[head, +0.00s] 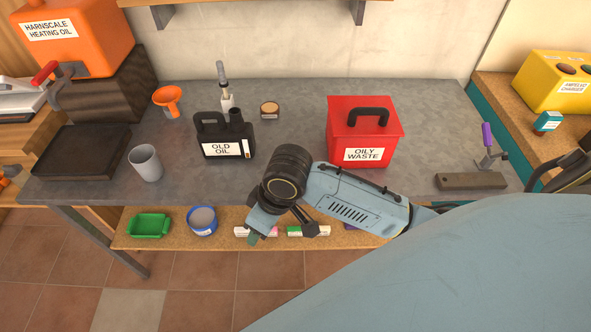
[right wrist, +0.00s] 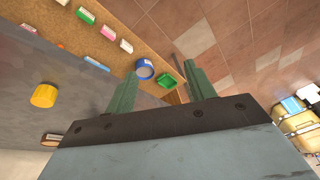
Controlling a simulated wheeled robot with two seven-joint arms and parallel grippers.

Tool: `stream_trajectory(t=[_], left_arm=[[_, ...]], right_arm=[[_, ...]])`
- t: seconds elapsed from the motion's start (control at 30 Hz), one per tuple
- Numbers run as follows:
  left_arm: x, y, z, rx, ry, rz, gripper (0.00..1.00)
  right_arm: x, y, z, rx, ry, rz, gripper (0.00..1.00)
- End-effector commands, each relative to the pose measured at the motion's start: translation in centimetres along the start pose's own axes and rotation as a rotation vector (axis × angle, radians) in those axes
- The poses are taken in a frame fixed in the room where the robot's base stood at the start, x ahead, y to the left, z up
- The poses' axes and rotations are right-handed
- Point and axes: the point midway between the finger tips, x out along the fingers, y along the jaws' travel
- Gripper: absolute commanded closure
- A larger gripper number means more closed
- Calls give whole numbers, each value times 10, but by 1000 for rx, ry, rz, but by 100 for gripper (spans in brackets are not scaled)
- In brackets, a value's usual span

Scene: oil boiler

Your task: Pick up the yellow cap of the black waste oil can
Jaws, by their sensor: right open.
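The black waste oil can (head: 226,136), labelled "OLD OIL", stands upright on the grey workbench in the head view; its dark spout shows no yellow on it. The yellow cap (right wrist: 43,95) lies on the grey bench top at the left of the right wrist view. I cannot see it in the head view, where my right arm hides part of the bench. My right gripper (head: 280,228) is open and empty near the bench's front edge, right of and in front of the can. Its fingers (right wrist: 160,85) are apart from the cap. My left gripper is not in view.
A red oily waste box (head: 365,135) stands right of the can. A grey cup (head: 146,163), orange funnel (head: 168,99) and small round tin (head: 269,109) are on the bench. Below, a shelf holds a green tray (head: 149,226) and blue tin (head: 202,221).

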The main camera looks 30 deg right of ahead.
Motion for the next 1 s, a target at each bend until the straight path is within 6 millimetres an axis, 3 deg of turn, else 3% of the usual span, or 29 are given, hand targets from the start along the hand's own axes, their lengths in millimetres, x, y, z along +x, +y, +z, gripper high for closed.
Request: stream_trajectory(t=[0.03, 0.17, 0.4, 0.5, 0.7, 1.0], left_arm=[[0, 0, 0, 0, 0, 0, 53], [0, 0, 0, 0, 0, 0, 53], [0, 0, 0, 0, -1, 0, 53], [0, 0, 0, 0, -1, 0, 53], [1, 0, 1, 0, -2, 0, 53], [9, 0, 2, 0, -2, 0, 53]], right_arm=[[-2, 17, -12, -12, -29, 20, 46], [-12, 57, -30, 8, -115, 54, 46], [-56, 145, -52, 167, -227, 140, 46], [-74, 170, -56, 233, -246, 161, 46], [-87, 192, -57, 300, -259, 174, 46], [-37, 199, -41, 303, -262, 175, 46]])
